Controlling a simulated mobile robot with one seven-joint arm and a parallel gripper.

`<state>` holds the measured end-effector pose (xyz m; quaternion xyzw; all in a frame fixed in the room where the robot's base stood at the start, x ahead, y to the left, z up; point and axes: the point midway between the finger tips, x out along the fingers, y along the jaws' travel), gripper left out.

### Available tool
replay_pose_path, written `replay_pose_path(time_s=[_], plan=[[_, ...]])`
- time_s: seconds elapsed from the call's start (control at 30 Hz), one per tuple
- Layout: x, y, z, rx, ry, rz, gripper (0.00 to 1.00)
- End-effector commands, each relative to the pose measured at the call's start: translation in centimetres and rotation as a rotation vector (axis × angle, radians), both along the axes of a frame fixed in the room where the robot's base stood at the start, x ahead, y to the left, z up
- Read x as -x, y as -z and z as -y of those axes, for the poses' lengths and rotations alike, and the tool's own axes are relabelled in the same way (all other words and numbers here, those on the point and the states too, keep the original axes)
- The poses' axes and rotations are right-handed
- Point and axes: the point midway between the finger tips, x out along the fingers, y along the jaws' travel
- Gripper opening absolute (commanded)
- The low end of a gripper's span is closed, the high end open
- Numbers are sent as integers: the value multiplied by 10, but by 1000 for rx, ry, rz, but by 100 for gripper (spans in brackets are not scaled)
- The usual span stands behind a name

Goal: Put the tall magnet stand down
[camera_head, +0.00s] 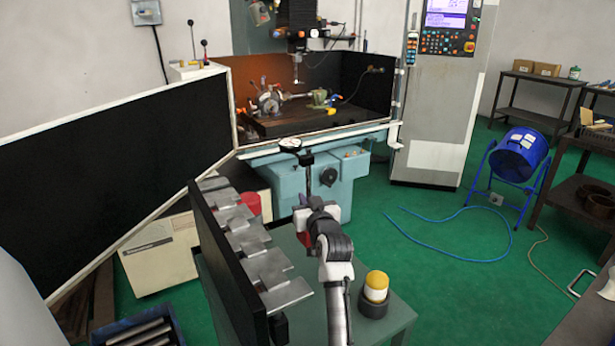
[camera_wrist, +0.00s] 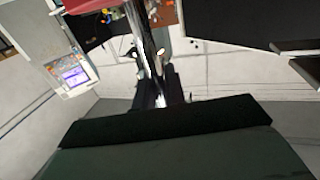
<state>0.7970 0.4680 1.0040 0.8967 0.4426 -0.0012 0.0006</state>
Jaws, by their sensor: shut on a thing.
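The tall magnet stand shows a thin upright post (camera_head: 308,178) with a round white dial gauge (camera_head: 290,145) at its top, in the head view. My gripper (camera_head: 316,208) is shut on the stand and holds it above the green-grey bench top (camera_head: 398,312). My gripper and wrist hide much of the stand's lower part, so I cannot see whether its base touches anything. In the wrist view a shiny metal post (camera_wrist: 148,55) runs down between the fingers (camera_wrist: 160,98).
A black panel (camera_head: 222,262) with several overlapping steel plates (camera_head: 262,262) stands left of my arm. A yellow and white container (camera_head: 375,287) in a dark holder stands on the bench to the right. The milling machine's table (camera_head: 300,122) lies beyond. A red cylinder (camera_head: 251,204) stands behind the plates.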

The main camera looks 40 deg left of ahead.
Motion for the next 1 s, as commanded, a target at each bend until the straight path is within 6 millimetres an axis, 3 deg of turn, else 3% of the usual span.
replay_pose_path(time_s=[0.37,0.6,1.0], plan=[[0,31,1,-7,1,5,0],[0,61,1,-8,1,5,0],[0,69,0,-8,2,9,0]])
